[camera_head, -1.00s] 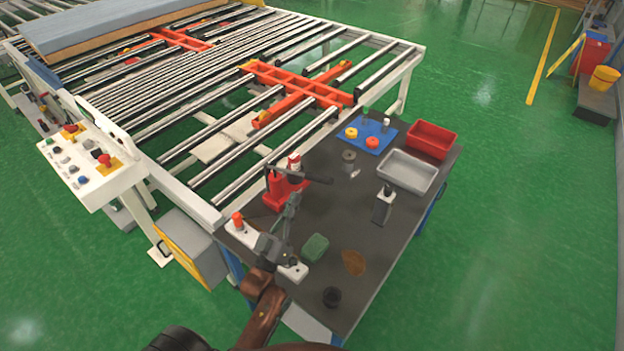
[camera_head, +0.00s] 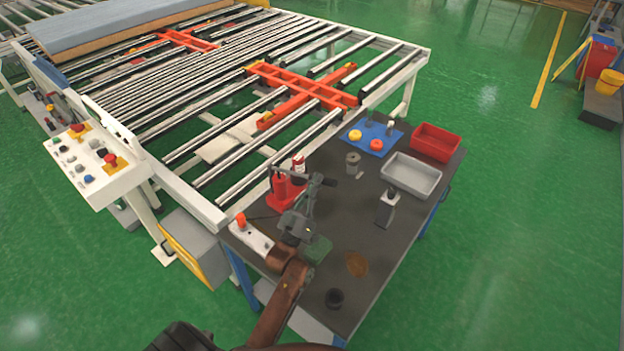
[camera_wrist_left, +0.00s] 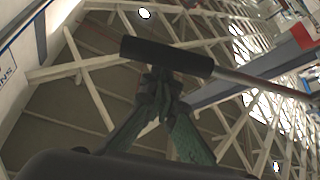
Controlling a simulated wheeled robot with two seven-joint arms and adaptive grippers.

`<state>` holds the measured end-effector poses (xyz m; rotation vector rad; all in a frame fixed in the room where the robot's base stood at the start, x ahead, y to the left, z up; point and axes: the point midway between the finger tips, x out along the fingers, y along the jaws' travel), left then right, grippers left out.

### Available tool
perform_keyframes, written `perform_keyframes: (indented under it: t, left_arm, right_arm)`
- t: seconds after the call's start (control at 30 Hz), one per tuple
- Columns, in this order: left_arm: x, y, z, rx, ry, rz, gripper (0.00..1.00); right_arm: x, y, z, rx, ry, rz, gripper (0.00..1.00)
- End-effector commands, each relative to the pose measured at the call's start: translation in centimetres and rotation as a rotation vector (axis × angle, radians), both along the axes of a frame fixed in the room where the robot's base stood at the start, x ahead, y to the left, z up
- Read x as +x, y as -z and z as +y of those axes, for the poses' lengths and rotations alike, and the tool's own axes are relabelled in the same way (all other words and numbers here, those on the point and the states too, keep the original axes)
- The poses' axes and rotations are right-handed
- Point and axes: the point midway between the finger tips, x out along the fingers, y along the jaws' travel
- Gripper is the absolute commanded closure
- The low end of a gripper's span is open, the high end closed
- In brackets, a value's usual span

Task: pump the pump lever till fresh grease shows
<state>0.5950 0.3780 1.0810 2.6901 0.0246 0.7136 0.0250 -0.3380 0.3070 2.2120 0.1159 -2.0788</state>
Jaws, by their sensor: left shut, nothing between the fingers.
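The red grease pump (camera_head: 281,190) stands on the dark table near the roller frame. Its lever (camera_head: 328,181) sticks out to the right, ending in a black grip. My left gripper (camera_head: 311,184) is shut and empty, right at the outer end of the lever. In the left wrist view the black grip (camera_wrist_left: 165,57) lies across the shut fingertips (camera_wrist_left: 160,85), on their far side; I cannot tell whether they touch. The metal rod runs off to the right there. No grease can be made out. My right gripper is not in view.
The roller frame (camera_head: 216,216) borders the left.

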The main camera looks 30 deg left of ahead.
Motion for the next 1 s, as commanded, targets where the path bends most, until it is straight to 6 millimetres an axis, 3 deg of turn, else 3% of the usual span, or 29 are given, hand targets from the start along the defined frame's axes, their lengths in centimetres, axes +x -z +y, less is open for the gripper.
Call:
perform_keyframes:
  t: [0.4, 0.73, 1.0]
  left_arm:
    - [0.0, 0.4, -0.1, 0.007, 0.000, 0.001, 1.00]
    - [0.0, 5.4, -1.4, 0.187, 0.000, -0.007, 1.00]
    - [-0.1, 6.0, -1.8, 0.236, 0.001, -0.016, 1.00]
  right_arm:
    - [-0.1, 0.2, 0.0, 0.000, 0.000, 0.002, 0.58]
    - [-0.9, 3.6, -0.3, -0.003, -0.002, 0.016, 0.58]
    - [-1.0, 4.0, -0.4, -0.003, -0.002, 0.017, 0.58]
